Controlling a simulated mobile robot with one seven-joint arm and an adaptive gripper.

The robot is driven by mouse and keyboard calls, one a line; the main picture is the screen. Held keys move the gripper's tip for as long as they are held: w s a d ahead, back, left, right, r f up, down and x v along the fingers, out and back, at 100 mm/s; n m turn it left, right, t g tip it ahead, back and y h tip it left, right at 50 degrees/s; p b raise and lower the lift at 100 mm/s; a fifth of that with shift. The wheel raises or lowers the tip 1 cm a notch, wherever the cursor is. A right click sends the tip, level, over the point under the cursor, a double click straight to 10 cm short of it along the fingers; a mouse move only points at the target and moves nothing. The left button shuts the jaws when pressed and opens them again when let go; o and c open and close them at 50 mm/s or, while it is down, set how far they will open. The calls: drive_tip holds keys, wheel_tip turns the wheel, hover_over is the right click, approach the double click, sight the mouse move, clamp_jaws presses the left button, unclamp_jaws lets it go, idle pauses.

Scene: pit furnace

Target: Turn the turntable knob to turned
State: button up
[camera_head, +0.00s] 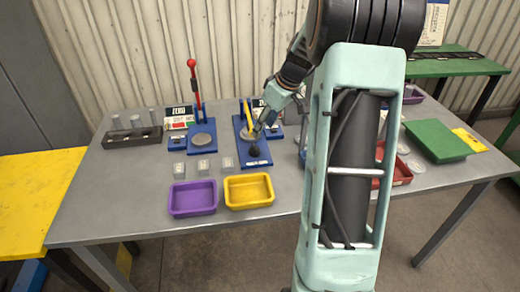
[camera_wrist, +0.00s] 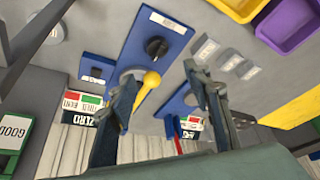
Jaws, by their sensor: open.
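The turntable knob (camera_wrist: 157,47) is a round black knob on a blue base plate (camera_wrist: 133,42), just beyond my fingertips in the wrist view. In the head view the dark knob (camera_head: 255,152) sits low on the blue plate (camera_head: 262,163), partly shadowed. My gripper (camera_wrist: 160,72) is open, with one finger on each side of a yellow handle (camera_wrist: 150,82). In the head view my gripper (camera_head: 264,124) is above the same plate, just behind the knob. Whether a finger touches the handle cannot be told. The knob's marking is too small to read.
A second blue fixture (camera_head: 198,146) with a red-knobbed lever stands to the left. A purple tray (camera_head: 193,213) and a yellow tray (camera_head: 271,203) lie in front, behind them several small labelled blocks. A green box (camera_head: 436,141) is at the right. The table's (camera_head: 105,215) front left is clear.

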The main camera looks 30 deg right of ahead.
sight(256, 149)
drive_tip(key=x, duration=1.1)
drive_tip(key=shift+s+d+f, duration=0.25)
drive_tip(key=shift+s+d, duration=0.05)
drive_tip(key=c, duration=1.1)
